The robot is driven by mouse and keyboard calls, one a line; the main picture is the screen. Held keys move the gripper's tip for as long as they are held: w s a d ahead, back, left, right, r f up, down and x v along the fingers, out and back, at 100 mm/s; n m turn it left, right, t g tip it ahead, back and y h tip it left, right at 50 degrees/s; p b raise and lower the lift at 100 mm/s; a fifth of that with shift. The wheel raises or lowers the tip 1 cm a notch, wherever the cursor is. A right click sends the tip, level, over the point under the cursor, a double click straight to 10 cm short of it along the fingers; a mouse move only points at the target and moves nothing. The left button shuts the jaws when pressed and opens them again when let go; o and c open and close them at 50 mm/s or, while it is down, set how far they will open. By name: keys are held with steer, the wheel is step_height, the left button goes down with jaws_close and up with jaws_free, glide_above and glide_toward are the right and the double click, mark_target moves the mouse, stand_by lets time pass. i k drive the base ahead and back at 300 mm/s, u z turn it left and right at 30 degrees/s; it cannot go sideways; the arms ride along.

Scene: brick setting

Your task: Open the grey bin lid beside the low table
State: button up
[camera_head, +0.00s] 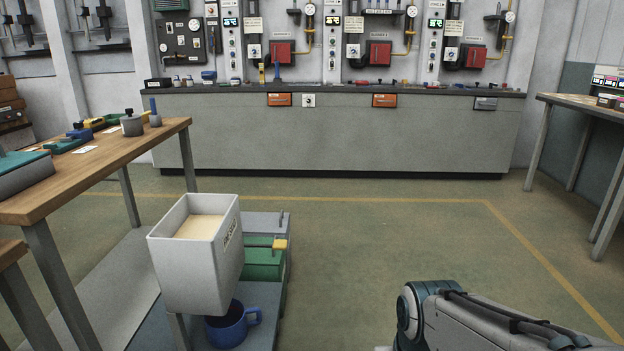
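A light grey bin (195,262) with tapered sides and dark lettering stands at the lower left, beside the wooden table. Its top is uncovered, and a pale beige surface shows inside it. I cannot make out a lid on it. Behind it is a flat grey surface (262,221) with a small upright post, which may be a separate grey box or lid. Part of my arm shows at the lower right, well apart from the bin. My gripper is not in view.
A green box (262,262) with a yellow-ended bar sits right of the bin. A blue mug (231,325) stands below the bin's front. The wooden table (100,165) holds tools. A grey counter (330,135) spans the back. The floor at centre right is clear.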

mark_target(268, 224)
steer(key=z, duration=0.3)
steer(key=i, duration=1.6)
steer(key=u, duration=0.3)
steer(key=i, duration=1.7)
steer(key=u, duration=0.55)
